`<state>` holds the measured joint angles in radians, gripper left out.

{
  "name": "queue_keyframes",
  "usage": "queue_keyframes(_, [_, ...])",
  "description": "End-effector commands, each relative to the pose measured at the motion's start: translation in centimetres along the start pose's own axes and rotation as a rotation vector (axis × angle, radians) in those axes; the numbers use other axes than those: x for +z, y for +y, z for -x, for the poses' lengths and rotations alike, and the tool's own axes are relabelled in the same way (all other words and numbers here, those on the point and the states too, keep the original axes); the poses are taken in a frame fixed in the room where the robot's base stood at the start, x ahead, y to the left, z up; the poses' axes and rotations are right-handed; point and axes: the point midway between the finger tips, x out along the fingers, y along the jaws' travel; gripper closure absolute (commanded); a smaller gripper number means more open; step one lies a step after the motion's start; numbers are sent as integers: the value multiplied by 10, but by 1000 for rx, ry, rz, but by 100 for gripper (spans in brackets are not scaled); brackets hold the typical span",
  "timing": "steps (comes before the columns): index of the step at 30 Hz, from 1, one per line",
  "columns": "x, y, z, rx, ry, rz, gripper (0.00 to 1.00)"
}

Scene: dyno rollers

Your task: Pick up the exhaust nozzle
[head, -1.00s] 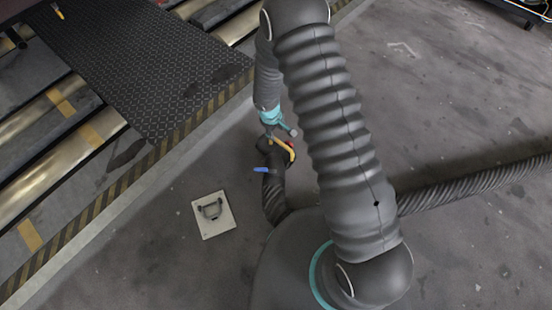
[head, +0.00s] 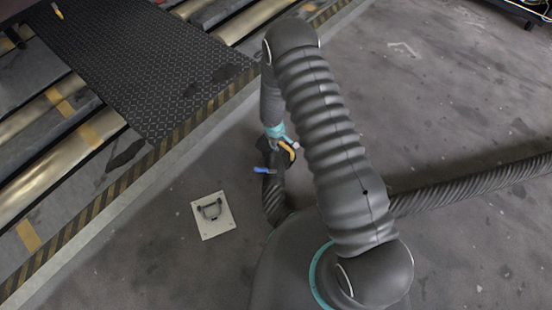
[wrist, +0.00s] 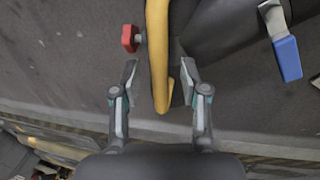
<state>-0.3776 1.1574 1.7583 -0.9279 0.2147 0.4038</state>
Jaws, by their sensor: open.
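The exhaust nozzle (head: 268,160) is a dark fitting at the end of a thick black hose, below my arm in the head view. In the wrist view its dark body (wrist: 218,28) fills the upper middle. A yellow handle (wrist: 157,50) runs down from it, with a red knob (wrist: 129,39) on the left and a blue-tipped lever (wrist: 287,58) on the right. My gripper (wrist: 160,82) is open, its two fingers on either side of the yellow handle's lower end, apparently not closed on it. In the head view my gripper (head: 284,144) partly hides the handle.
The black corrugated hose (head: 470,185) runs off to the right. A pale floor plate with a ring (head: 214,229) lies left of the nozzle. A yellow-black striped edge (head: 110,190) borders the rollers (head: 45,180) and black tread plate (head: 150,70). Floor at right is mostly clear.

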Motion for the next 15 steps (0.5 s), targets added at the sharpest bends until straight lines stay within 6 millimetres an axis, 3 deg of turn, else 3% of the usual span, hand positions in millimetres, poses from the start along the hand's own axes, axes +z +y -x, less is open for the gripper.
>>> queue_keyframes(5, [0, 0, 0, 0, 0, 0, 55])
queue_keyframes(11, [0, 0, 0, 0, 0, 0, 100])
queue_keyframes(15, [0, 0, 0, 0, 0, 0, 100])
